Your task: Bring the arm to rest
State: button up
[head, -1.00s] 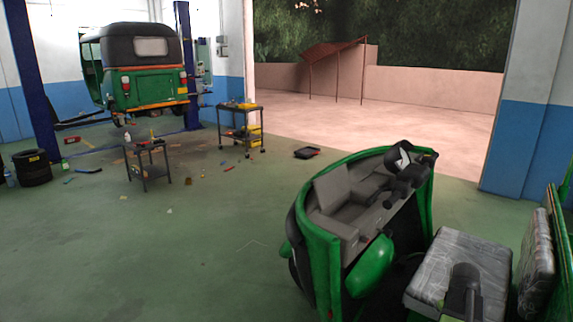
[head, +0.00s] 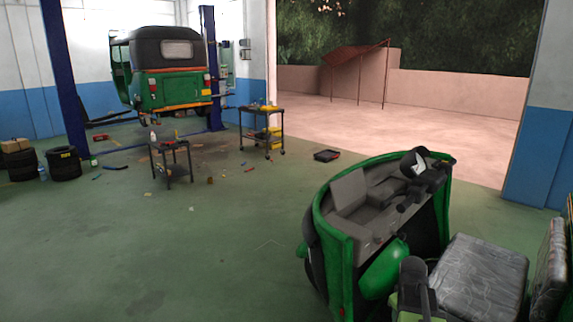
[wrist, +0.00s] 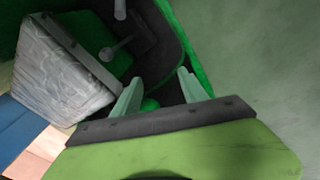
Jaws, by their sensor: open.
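My gripper (wrist: 160,77) shows in the wrist view with its two pale green fingers spread apart and nothing between them. Beyond the fingers is the dark and green inside of an open rickshaw body (wrist: 150,50), with a plastic-wrapped seat (wrist: 62,80) to the left. In the head view, part of my arm (head: 415,285) shows as a dark grey and light green shape at the bottom. It appears in front of the wrapped seat (head: 480,270) and to the right of the green rickshaw front (head: 375,215). My fingers cannot be made out in the head view.
A green rickshaw (head: 165,75) is raised on a blue lift (head: 212,65) at the back left. Two tool carts (head: 172,155) (head: 262,125), tyres (head: 65,163) and scattered tools are on the floor. Open floor (head: 190,250) spreads at the front left.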

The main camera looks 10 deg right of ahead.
jog(key=w+a+r+n+p, duration=0.1)
jog(key=w+a+n, duration=0.15)
jog(key=a, duration=1.05)
jog(key=s+a+m+g+y, duration=0.1)
jog(key=s+a+m, duration=0.1)
jog(key=a, duration=0.7)
jog(key=s+a+r+m+g+y+p, duration=0.1)
jog(key=s+a+m, duration=0.2)
jog(key=a, duration=0.6)
jog(key=shift+s+a+p, duration=0.2)
jog(key=shift+s+p, duration=0.1)
jog(key=shift+w, duration=0.1)
dwell(0.5)
